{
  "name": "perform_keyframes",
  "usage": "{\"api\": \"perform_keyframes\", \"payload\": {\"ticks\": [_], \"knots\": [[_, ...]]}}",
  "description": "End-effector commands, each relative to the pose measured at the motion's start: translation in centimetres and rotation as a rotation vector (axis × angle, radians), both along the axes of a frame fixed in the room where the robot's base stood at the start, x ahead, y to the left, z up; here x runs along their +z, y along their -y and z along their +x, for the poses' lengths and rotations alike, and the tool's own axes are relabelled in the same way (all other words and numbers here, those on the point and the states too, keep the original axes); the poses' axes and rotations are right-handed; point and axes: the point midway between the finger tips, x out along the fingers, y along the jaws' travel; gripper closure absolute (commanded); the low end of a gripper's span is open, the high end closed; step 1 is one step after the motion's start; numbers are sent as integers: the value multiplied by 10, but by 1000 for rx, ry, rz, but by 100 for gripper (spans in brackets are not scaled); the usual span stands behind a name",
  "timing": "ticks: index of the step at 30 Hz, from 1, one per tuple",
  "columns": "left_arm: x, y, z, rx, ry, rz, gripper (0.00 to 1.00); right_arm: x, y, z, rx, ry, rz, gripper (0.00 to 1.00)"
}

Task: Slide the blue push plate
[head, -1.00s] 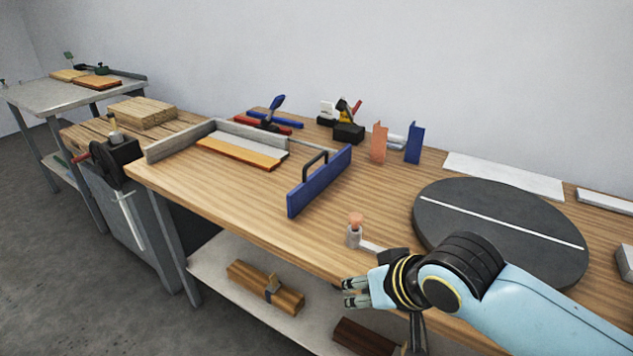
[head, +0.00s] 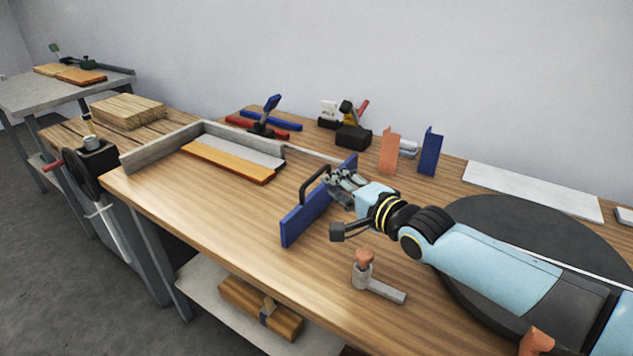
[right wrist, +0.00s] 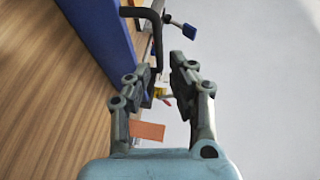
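The blue push plate (head: 305,219) stands upright on the wooden bench, with a black bar handle (head: 313,183) on its left face. In the right wrist view the blue plate (right wrist: 102,28) is at upper left and its black handle (right wrist: 156,35) runs down towards the gap between my fingers. My right gripper (head: 341,178) is at the plate's upper edge, close to the handle. In the right wrist view the right gripper (right wrist: 153,80) has its fingers apart, and I see no grip on the handle.
An orange board and a grey-white board lie inside a grey corner fence (head: 165,147) left of the plate, with clear bench between. A dark turntable (head: 500,225) lies under my right arm. A small grey fixture with an orange knob (head: 365,258) stands in front.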

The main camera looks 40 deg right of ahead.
Motion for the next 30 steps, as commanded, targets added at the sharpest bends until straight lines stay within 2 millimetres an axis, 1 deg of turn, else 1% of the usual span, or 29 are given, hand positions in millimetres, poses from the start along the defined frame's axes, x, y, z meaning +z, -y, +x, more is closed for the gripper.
{"api": "perform_keyframes", "payload": {"ticks": [1, 3, 5, 6, 9, 12, 16, 20, 25, 30], "knots": [[-17, -4, -11, 0, -17, 5, 60, -9, 0, 8, 0, 3, 0, 79], [-29, -6, -19, -1, -29, 7, 60, -11, 0, 18, 0, 2, 0, 79], [-38, -5, -20, -1, -31, 6, 60, -13, 0, 28, 0, 1, 0, 79], [-44, -4, -19, 0, -28, 5, 60, -13, 0, 35, 0, 2, 0, 79], [-55, 2, -10, 1, -16, -2, 60, -15, 0, 50, 1, 1, 0, 79], [-61, 10, 3, 3, 3, -11, 60, -16, 0, 62, 0, -2, 0, 79], [-65, 14, 13, 4, 19, -16, 60, -16, 0, 71, 1, -1, -1, 79], [-65, 13, 10, 4, 15, -15, 60, -15, 0, 74, 1, -2, -1, 79], [-65, 8, 0, 2, 0, -10, 60, -14, 0, 74, 1, -2, -2, 79], [-65, 6, -5, 2, -8, -7, 60, -14, 0, 74, 1, -2, -2, 100]]}}
